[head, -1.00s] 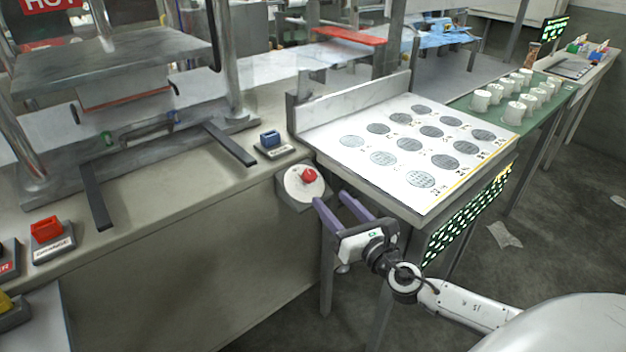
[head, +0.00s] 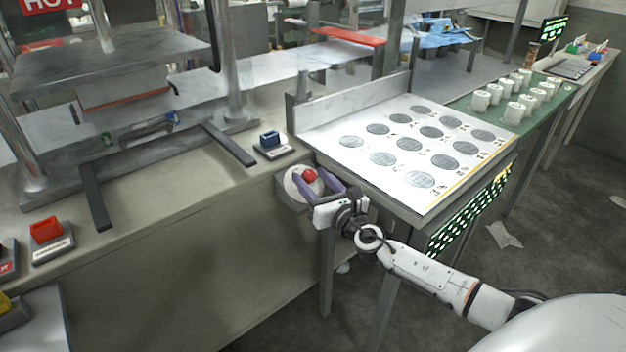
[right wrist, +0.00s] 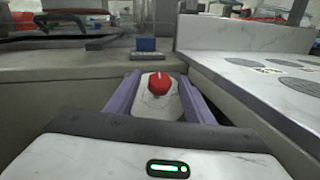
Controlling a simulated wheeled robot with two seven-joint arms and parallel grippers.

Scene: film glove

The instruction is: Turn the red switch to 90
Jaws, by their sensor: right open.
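The red switch (head: 309,175) is a round red knob on a pale round dial plate (head: 291,185), fixed to a grey box at the bench's right front corner. My right gripper (head: 313,178) is open, its two purple fingers reaching toward the dial with the knob near their tips. In the right wrist view the red knob (right wrist: 159,83) stands between the two open fingers (right wrist: 157,92), with a gap on each side. A light pointer line shows on top of the knob. The dial's markings are too small to read. My left gripper is not in view.
A blue switch (head: 270,139) sits on the bench behind the dial. A white panel with grey discs (head: 420,145) stands close on the right. A press (head: 110,70) and a red rocker switch (head: 46,229) are on the left. Free floor lies in front.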

